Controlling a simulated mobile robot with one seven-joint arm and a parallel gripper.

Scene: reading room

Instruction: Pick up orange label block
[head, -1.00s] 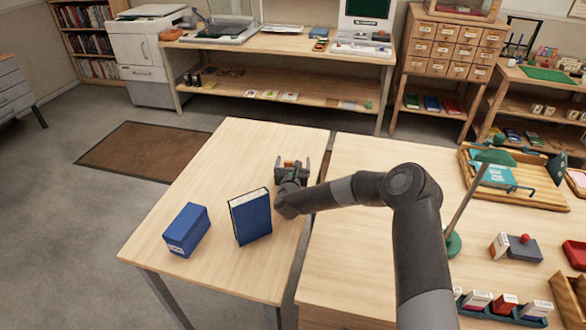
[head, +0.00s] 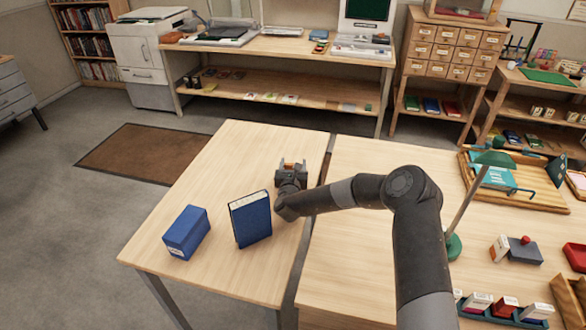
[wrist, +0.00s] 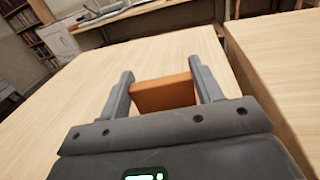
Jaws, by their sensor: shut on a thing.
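The orange label block (wrist: 163,94) is between the two fingers of my gripper (wrist: 160,88) in the wrist view, with a finger against each side. In the head view my gripper (head: 291,168) is low over the far right part of the left table, and a bit of the orange block (head: 289,164) shows between its fingers. My gripper is shut on the block. The block's lower part is hidden, so I cannot tell whether it touches the tabletop.
On the left table (head: 245,145) stand an upright blue book (head: 251,220) and a blue box (head: 186,232), left of my arm. A narrow gap separates the right table (head: 350,230), which holds a green lamp (head: 495,160) and a wooden tray (head: 540,200). The left table's far end is clear.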

